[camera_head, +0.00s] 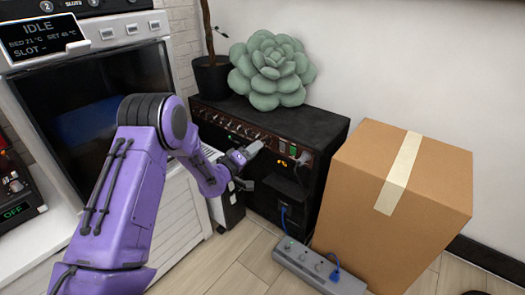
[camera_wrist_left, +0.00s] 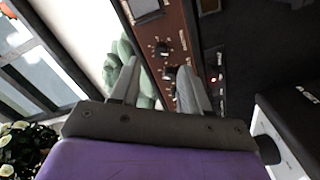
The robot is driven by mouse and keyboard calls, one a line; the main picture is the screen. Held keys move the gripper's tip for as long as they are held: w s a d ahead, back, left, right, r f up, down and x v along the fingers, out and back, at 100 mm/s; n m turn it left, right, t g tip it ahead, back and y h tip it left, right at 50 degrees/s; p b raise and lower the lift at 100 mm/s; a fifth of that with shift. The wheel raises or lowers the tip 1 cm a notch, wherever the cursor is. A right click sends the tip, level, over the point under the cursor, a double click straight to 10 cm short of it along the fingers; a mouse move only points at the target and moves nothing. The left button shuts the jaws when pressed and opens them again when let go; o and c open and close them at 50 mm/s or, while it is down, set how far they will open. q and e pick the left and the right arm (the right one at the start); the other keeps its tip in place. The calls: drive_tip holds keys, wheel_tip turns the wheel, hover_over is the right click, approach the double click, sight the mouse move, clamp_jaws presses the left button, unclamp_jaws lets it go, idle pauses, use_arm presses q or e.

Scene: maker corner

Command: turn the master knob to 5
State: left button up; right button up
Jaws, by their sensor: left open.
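A black amplifier (camera_head: 325,122) stands on the floor against the wall, with a brown control panel that also shows in the left wrist view (camera_wrist_left: 168,20). A row of small knobs runs along the panel in the head view. The left wrist view shows one black knob (camera_wrist_left: 162,48) and another knob (camera_wrist_left: 170,73) close to my fingertips. The labels are too small to read, so I cannot tell which is the master knob or where it points. My left gripper (camera_head: 252,152), also in the left wrist view (camera_wrist_left: 158,68), is open in front of the panel, its fingers apart with nothing visibly held.
A green succulent-shaped cushion (camera_head: 272,70) sits on the amplifier beside a potted plant (camera_head: 211,76). A cardboard box (camera_head: 365,195) stands close on the right. A grey power strip (camera_head: 318,268) with a blue cord lies on the floor. A machine reading IDLE (camera_head: 88,55) is at left.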

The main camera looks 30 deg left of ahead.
sight(265, 142)
use_arm(q)
drive_tip(key=w, duration=0.2)
drive_tip(key=w+b, duration=0.1)
drive_tip(key=w, duration=0.2)
drive_tip(key=shift+w+d+f, duration=0.1)
drive_tip(key=shift+w+d, duration=0.1)
clamp_jaws()
drive_tip(key=shift+m, duration=0.3)
